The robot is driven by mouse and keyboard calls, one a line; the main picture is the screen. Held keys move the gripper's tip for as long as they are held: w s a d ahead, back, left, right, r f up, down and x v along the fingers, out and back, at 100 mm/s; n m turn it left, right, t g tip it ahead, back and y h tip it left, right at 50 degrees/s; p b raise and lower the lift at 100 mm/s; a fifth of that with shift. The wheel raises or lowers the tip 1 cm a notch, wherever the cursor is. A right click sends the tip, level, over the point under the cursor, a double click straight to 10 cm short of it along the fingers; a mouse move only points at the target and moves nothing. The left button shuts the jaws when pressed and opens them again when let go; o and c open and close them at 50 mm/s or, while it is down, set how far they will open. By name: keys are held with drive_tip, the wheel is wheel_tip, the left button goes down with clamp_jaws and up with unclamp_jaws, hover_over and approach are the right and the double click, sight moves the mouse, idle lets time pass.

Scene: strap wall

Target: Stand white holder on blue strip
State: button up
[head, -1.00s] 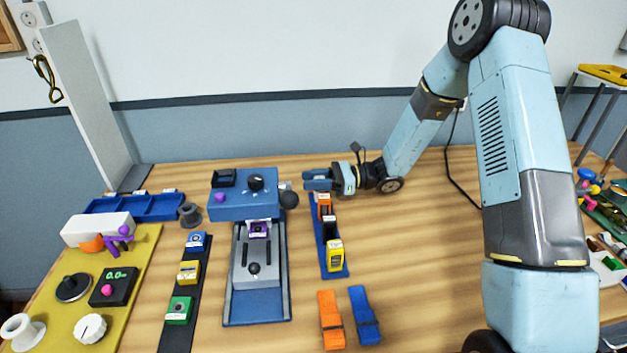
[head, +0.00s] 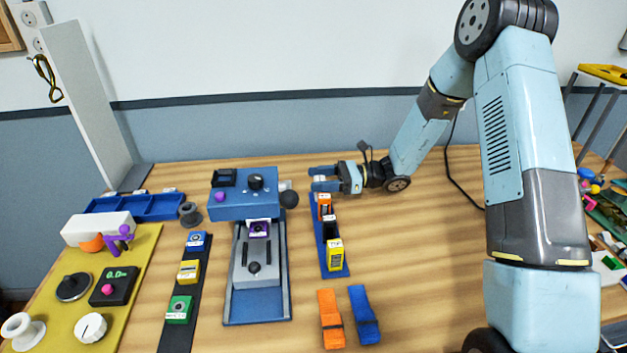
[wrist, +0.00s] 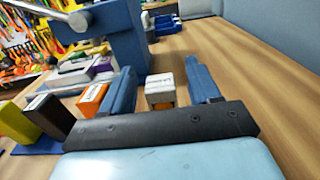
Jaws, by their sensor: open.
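The white holder (head: 320,179) is small and boxy, with a printed white top and a yellow-orange lower face in the wrist view (wrist: 160,90). It stands upright between the spread fingers of my gripper (head: 322,179), with gaps visible on both sides in the wrist view (wrist: 163,88). My gripper is open. The blue strip (head: 337,274) carries an orange holder (head: 324,204), a black holder (head: 329,230) and a yellow holder (head: 335,254). The white holder is at the strip's far end, in line with these; its base is hidden.
A blue machine (head: 232,207) with a lever knob (head: 289,199) stands left of my gripper. A dark strip (head: 180,335) with several holders lies farther left. Orange (head: 331,318) and blue (head: 363,314) straps lie in front.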

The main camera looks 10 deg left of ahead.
drive_tip(key=v, duration=1)
drive_tip(key=shift+s+r, duration=0.1)
drive_tip(key=s+d+r+n+t+h, duration=0.5)
drive_tip(key=s+d+r+n+h, duration=0.2)
drive_tip(key=s+d+r, duration=0.4)
drive_tip(key=s+d+r+n+t+h, duration=0.5)
drive_tip(key=s+d+r+n+h, duration=0.3)
drive_tip(key=s+r, duration=0.6)
drive_tip(key=shift+s+d+h, duration=1.2)
drive_tip(key=shift+s+d, duration=0.2)
drive_tip(key=shift+s, duration=0.05)
drive_tip(key=shift+s, duration=0.1)
